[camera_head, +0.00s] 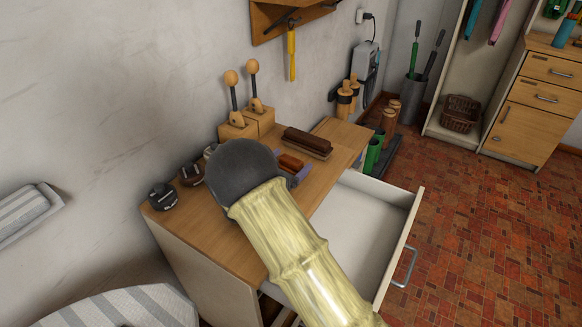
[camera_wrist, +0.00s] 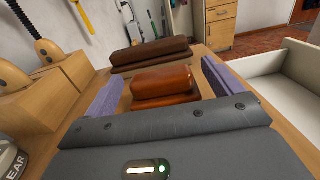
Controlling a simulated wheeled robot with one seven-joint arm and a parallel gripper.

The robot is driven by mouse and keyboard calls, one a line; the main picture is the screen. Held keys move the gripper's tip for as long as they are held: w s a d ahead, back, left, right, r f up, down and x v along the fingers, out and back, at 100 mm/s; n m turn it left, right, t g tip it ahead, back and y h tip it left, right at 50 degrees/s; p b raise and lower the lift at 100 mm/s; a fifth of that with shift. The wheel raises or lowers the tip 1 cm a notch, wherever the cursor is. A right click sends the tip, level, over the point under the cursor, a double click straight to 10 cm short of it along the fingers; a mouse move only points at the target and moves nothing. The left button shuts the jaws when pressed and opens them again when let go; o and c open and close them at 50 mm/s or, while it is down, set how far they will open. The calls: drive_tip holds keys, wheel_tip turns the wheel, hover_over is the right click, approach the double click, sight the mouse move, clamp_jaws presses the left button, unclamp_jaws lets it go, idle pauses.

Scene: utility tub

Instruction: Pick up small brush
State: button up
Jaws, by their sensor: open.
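The small brush (camera_wrist: 163,86), with a glossy orange-brown wooden back, lies on the wooden top of the cabinet. In the head view the brush (camera_head: 290,162) is partly hidden by the dark round end of my arm. My gripper (camera_wrist: 160,98) is open, with one purple finger on either side of the brush. The brush lies ahead between the fingers, with a visible gap to the left one. I cannot tell whether the right finger touches it. Its lower near side is hidden behind the grey gripper body.
A longer dark brown brush (camera_head: 307,142) lies just behind it. Wooden blocks with ball-topped handles (camera_head: 238,122) stand along the wall. Dark polish tins (camera_head: 163,195) stand at the left. An open white drawer (camera_head: 365,225) juts out on the right.

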drive_tip(key=shift+w+d, duration=0.4)
drive_tip(key=shift+w, duration=0.05)
drive_tip(key=shift+c, duration=0.2)
drive_tip(key=c, duration=1.1)
